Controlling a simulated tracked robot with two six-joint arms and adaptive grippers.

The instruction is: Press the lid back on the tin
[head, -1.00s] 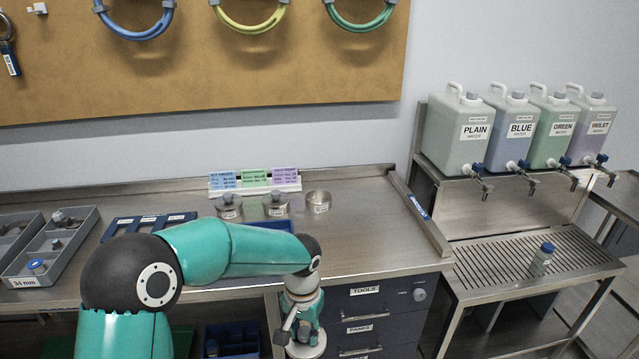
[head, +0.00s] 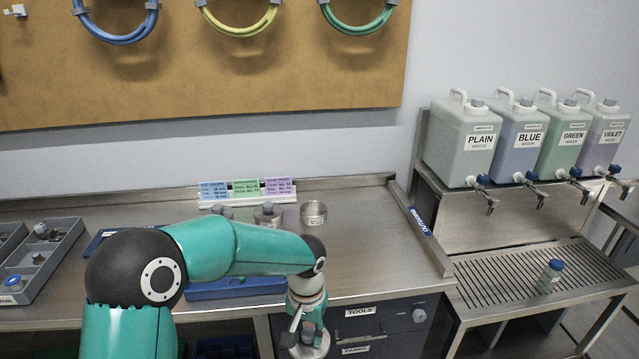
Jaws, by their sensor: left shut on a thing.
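A small open metal tin (head: 313,216) with a pale label stands upright at the back of the steel bench, with no lid on it. Two similar tins, a middle one (head: 267,218) and a left one (head: 222,211), stand to its left with knobbed tops on; my arm partly hides them. My left gripper (head: 303,336) points down in front of the bench's front edge, nearer than the tin. It is shut on a round grey metal piece that looks like the lid (head: 311,349); the fingers partly cover it. My right gripper is out of view.
Coloured cards (head: 245,190) stand behind the tins. A blue tray (head: 235,287) lies partly behind my arm, and a grey compartment tray (head: 45,255) is at left. Drawers (head: 375,325) are below the bench. A capped bottle (head: 549,276) stands on the drain rack. The bench right of the tin is clear.

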